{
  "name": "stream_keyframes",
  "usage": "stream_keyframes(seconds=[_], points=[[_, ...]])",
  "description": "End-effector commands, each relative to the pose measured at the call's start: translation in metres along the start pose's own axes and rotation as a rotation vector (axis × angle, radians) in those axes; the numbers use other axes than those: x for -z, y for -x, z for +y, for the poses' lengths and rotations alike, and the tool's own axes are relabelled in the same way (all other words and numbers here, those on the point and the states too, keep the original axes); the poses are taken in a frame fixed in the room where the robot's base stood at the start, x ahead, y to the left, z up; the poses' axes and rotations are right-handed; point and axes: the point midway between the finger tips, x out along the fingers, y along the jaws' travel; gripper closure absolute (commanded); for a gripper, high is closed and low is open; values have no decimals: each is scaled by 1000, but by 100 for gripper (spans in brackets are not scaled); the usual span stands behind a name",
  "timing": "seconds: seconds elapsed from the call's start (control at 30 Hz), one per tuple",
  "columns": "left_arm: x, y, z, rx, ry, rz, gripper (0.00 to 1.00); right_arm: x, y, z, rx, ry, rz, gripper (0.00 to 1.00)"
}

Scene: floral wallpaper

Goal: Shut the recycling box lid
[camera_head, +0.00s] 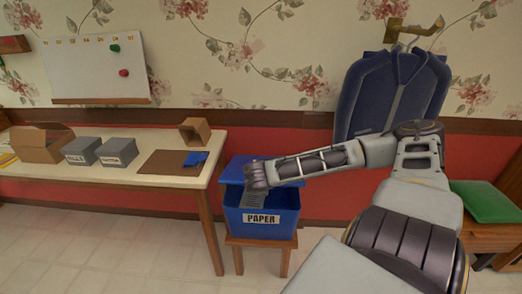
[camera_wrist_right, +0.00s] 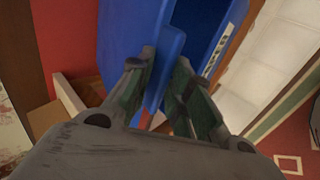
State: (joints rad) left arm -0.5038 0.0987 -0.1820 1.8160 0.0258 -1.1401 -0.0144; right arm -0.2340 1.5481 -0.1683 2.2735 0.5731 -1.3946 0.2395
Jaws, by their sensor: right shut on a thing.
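The blue recycling box (camera_head: 262,222) has a white "PAPER" label and stands on a small wooden stand. Its blue lid (camera_head: 236,170) is raised at the back, with a dark gap between lid and box. My right gripper (camera_head: 250,201) reaches in from the right and covers part of the lid and opening. In the right wrist view my right gripper (camera_wrist_right: 164,75) is shut on the edge of the blue lid (camera_wrist_right: 122,35), one finger on each side. The box (camera_wrist_right: 205,25) shows there beyond the gap. My left gripper is not in view.
A table (camera_head: 190,178) left of the box holds grey boxes (camera_head: 117,152), a cardboard box (camera_head: 40,143) and a brown board with a blue cloth. A green cushion (camera_head: 485,202) is at the right.

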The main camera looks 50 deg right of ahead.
Motion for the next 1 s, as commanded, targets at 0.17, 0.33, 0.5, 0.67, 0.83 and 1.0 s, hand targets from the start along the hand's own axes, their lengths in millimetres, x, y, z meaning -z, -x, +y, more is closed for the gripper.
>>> stream_keyframes(seconds=[0.17,0.33,0.5,0.67,0.83,1.0], points=[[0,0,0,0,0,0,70,-1,-2,1,-2,-1,-3,78],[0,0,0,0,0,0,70,-1,-1,1,-2,-1,-2,68],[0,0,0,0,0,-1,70,0,-1,1,-1,0,-1,68],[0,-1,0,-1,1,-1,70,0,0,1,-1,0,-1,68],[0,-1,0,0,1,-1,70,0,4,1,-2,0,0,68],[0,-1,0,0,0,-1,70,0,11,2,-3,2,0,68]])
